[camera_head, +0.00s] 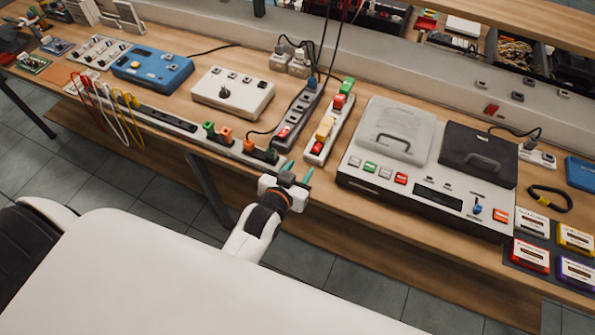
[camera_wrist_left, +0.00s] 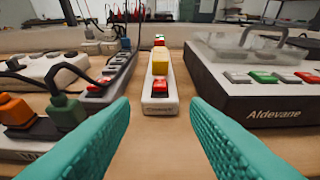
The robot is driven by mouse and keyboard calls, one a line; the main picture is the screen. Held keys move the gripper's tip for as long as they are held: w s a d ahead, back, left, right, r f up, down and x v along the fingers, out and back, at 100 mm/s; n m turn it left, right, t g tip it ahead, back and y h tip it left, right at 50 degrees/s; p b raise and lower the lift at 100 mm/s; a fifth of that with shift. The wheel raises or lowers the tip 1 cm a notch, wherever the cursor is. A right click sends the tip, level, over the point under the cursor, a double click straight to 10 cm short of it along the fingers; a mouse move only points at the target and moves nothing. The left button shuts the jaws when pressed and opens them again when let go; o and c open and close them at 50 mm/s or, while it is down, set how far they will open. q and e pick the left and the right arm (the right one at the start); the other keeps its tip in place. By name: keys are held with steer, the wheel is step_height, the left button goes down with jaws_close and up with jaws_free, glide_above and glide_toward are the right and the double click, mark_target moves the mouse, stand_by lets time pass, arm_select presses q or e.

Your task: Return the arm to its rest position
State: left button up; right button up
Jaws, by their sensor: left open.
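My left gripper (camera_head: 297,172) is at the front edge of the workbench, its white and black arm reaching up from below. Its two teal fingers are spread apart, with nothing between them. In the left wrist view the fingers (camera_wrist_left: 158,140) frame a white power strip (camera_wrist_left: 160,104) with red, yellow and green switches, which lies beyond the fingertips. That strip also shows in the head view (camera_head: 318,150). My right gripper is in neither view.
Right of the gripper stands a grey-white two-lid console (camera_head: 358,176). Left are a dark strip with plugs (camera_head: 296,116), a white box (camera_head: 232,93) and a blue device (camera_head: 152,70). Cartridges (camera_head: 530,254) lie far right. Floor (camera_head: 300,242) shows before the bench (camera_head: 205,140).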

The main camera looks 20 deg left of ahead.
arm_select(q)
steer(key=shift+s, duration=0.1)
stand_by(0.5)
steer(key=s+a+r+m+g, duration=0.1)
steer(key=s+a+m+g, duration=0.15)
steer(key=s+g, duration=1.25)
steer(key=s+f+t+b, duration=0.1)
steer(key=s+f+t, duration=0.15)
steer(key=f, duration=1.05)
steer(key=s+f+t+b, duration=0.1)
steer(key=s+f, duration=0.3)
steer(key=f, duration=0.9)
steer(key=s+a+f+g, duration=0.1)
steer(key=s+a+f, duration=0.2)
steer(key=s+f, duration=1.3)
step_height(320, 180, down, 2)
steer(key=shift+s+a+b, duration=0.2)
steer(key=shift+s+b, duration=0.05)
steer(key=shift+b, duration=0.2)
steer(key=shift+n, duration=0.25)
